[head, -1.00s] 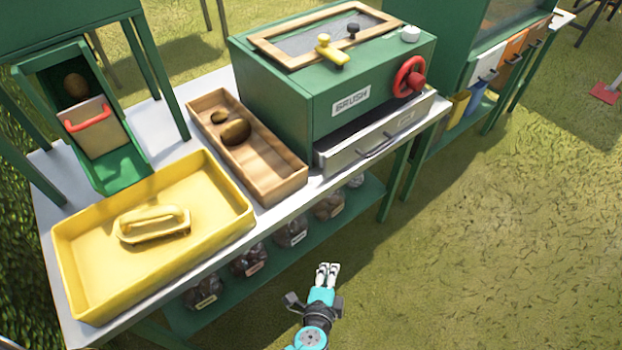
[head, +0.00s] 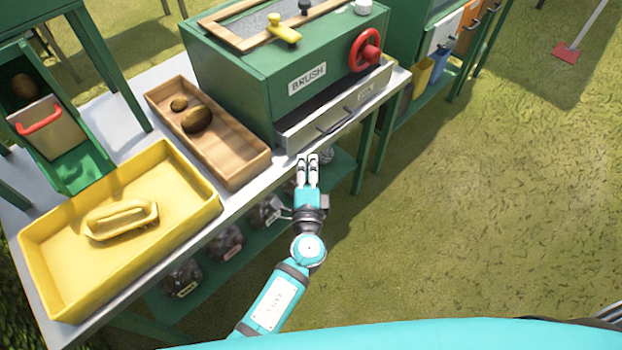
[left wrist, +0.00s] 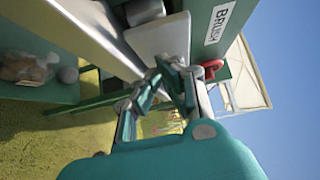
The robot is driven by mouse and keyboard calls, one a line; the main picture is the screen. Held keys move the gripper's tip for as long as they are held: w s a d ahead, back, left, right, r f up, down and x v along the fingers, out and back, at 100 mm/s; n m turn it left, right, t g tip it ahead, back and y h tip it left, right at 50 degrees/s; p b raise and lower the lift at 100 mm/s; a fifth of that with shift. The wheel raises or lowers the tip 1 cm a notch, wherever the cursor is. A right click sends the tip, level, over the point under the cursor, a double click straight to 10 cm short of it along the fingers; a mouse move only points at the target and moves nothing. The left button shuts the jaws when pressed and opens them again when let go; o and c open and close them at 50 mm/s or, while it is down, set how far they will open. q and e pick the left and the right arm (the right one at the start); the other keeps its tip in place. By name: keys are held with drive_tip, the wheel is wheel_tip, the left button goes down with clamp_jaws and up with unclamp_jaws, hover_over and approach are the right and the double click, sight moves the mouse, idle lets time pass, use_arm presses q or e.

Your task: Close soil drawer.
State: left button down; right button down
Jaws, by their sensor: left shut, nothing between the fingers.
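The soil drawer (head: 338,117) is a grey metal drawer with a dark handle (head: 336,121), low on the front of the green brush machine (head: 290,85). It sticks out from the machine, and a dark gap shows behind its front. My left gripper (head: 307,161) is shut and empty, just in front of and below the drawer's left part; I cannot tell whether it touches. In the left wrist view the gripper (left wrist: 160,85) shows beside a pale grey panel (left wrist: 160,38) and the BRUSH label. My right gripper is not in view.
A wooden tray (head: 235,165) with two brown potato-like items stands left of the machine. A yellow tray (head: 65,285) is at the table's front left. The grass on the right is open.

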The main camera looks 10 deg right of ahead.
use_arm(q)
drive_tip(key=shift+w+a, duration=0.85)
drive_tip(key=shift+w, duration=0.1)
drive_tip(key=w+a, duration=0.1)
drive_tip(key=w+a+b, duration=0.1)
drive_tip(key=w, duration=0.1)
drive_tip(key=shift+w+a+f, duration=0.1)
drive_tip(key=shift+w+a, duration=0.15)
drive_tip(key=shift+a, duration=0.1)
drive_tip(key=shift+w+a, duration=0.15)
